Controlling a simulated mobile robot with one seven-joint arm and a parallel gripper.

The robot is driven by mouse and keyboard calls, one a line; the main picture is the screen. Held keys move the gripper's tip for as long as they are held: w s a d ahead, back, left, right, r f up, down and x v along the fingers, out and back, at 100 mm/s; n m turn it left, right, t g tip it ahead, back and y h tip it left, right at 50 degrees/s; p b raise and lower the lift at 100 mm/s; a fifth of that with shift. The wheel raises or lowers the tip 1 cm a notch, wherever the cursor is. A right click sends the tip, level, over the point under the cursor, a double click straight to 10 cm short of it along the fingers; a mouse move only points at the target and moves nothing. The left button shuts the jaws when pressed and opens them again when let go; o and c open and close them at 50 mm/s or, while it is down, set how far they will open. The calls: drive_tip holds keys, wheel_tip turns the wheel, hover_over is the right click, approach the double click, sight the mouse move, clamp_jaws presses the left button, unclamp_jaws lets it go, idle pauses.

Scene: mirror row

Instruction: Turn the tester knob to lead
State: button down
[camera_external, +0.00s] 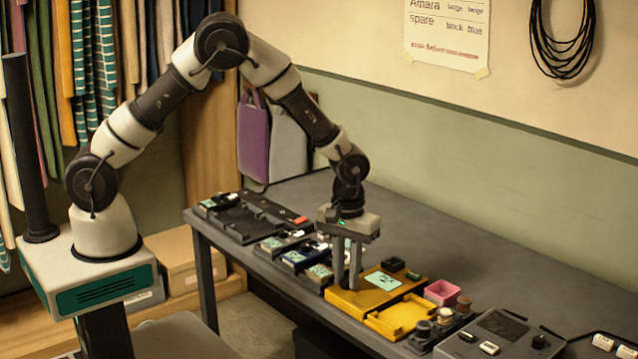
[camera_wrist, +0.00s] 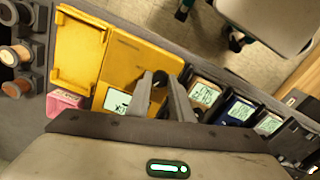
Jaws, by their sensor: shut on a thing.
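A yellow unit (camera_external: 355,300) with a pale green screen (camera_external: 383,281) lies on the grey bench, apparently the tester. It also shows in the wrist view (camera_wrist: 125,65). My gripper (camera_external: 346,287) points down over the unit's left part, with its fingertips close to the top. In the wrist view my gripper (camera_wrist: 160,80) is shut on a small dark piece (camera_wrist: 159,78), apparently the knob, mostly hidden between the fingers. I cannot read which mark the knob points to. The screen's text is too small to read.
A yellow open tray (camera_external: 400,318) adjoins the unit on its right. Beyond it are a pink box (camera_external: 442,291), several spools (camera_external: 437,321) and a grey device (camera_external: 490,335). Several small units with screens (camera_external: 293,256) stand close on the left. The bench's back right is clear.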

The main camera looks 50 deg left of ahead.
sight(346, 280)
drive_tip(key=m+b, duration=0.1)
drive_tip(key=m, duration=0.5)
drive_tip(key=shift+m, duration=0.3)
drive_tip(key=m, duration=0.5)
idle(0.4)
drive_tip(key=c, duration=1.6)
unclamp_jaws()
drive_tip(key=shift+r, duration=0.15)
wheel_tip(346, 280, up, 17)
drive_tip(key=shift+r+p, duration=0.1)
drive_tip(key=shift+p, duration=0.65)
